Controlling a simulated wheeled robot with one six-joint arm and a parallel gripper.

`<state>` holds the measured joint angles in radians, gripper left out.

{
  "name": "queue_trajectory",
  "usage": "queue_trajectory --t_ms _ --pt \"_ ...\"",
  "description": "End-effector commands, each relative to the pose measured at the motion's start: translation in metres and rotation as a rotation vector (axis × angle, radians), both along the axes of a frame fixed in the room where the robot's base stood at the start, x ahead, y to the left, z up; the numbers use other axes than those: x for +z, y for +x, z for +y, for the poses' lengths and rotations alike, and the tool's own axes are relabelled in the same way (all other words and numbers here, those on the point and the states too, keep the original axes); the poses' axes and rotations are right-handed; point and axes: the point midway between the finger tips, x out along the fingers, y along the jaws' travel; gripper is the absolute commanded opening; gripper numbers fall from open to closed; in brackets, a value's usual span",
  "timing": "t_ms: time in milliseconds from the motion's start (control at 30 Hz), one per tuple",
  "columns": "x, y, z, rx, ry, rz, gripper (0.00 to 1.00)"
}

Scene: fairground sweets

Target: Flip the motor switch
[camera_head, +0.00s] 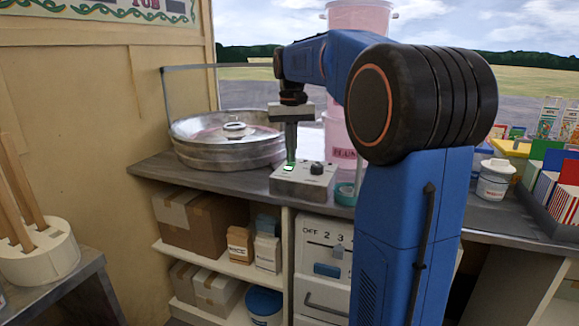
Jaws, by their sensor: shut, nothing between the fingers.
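The motor switch (289,168) is a small green-lit rocker on top of a grey metal control box (302,187). A dark knob (317,168) sits to its right on the same box. My gripper (291,160) points straight down with its fingers shut and empty. Its tips are right at or just above the switch; I cannot tell whether they touch it. The fingers hide part of the box's back. The round metal candy floss bowl (222,153) with its central spinner head stands on the counter behind and left of the box.
Pink tubs (341,137) and a teal ring (345,193) stand right of the box, partly behind my arm. A white tub (494,180) and striped bags (562,195) are at the counter's right. Boxes (208,222) fill the shelves below. Sticks stand in a white holder (38,255) at left.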

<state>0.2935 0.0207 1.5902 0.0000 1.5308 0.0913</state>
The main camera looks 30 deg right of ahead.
Motion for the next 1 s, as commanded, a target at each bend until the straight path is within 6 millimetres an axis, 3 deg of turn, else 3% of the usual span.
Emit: queue_trajectory --t_ms 767,1000 --pt "-0.008 0.000 0.000 0.000 0.000 0.000 0.00" --pt "0.003 0.001 0.000 0.000 0.000 -0.001 0.00"
